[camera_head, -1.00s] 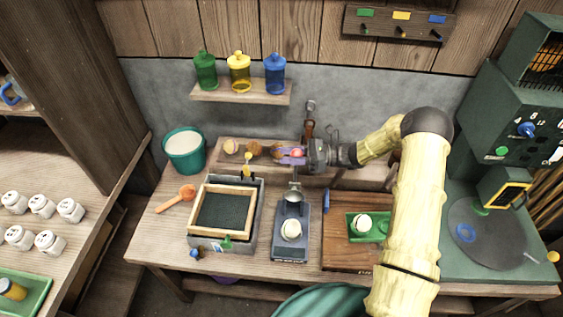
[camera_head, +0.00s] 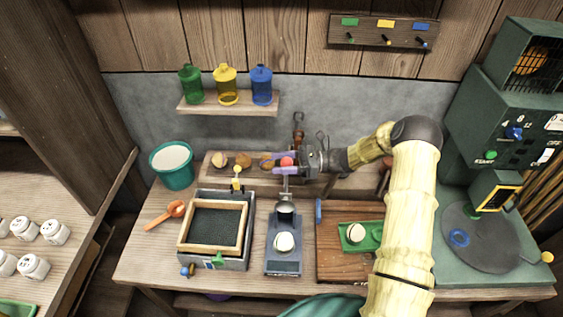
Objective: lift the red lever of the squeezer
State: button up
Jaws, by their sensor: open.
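The squeezer (camera_head: 284,257) stands on the workbench in the middle, with a blue-grey base, a pale round piece on it and a dark cup with a post above. The red end of its lever (camera_head: 287,161) shows at the top of the post. My gripper (camera_head: 284,163) reaches in from the right at that height. Its two purplish fingers are apart, one above and one below the red end, seen from above. I cannot tell whether they touch it. The rest of the lever is partly hidden by the fingers.
Left of the squeezer is a wood-framed box (camera_head: 183,240) with a yellow-knobbed lever (camera_head: 237,178). Right is a wooden board (camera_head: 330,273) with a green tray (camera_head: 371,244). Behind is a low shelf with several brown round things (camera_head: 243,160). A teal bucket (camera_head: 172,178) stands at left.

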jog(key=d+b, duration=0.5)
jog(key=d, duration=1.2)
jog(key=shift+d+f, duration=0.15)
jog(key=shift+w, duration=0.1)
jog(key=s+a+f+n+g+h, duration=0.1)
jog(key=s+a+n+g+h, duration=0.2)
jog(key=s+a+n+h, duration=0.45)
jog(key=s+d+r+n+t+h, duration=0.1)
jog(key=s+r+n+t+h, duration=0.1)
jog(key=s+n+h, duration=0.3)
jog(key=s+d+r+n+t+h, duration=0.1)
jog(key=s+n+h, duration=0.4)
jog(key=s, duration=0.7)
jog(key=r+n+t, duration=0.1)
jog(key=n+t, duration=0.1)
jog(key=shift+r+t+h, duration=0.2)
jog(key=shift+t+h, duration=0.1)
jog(key=shift+h, duration=0.05)
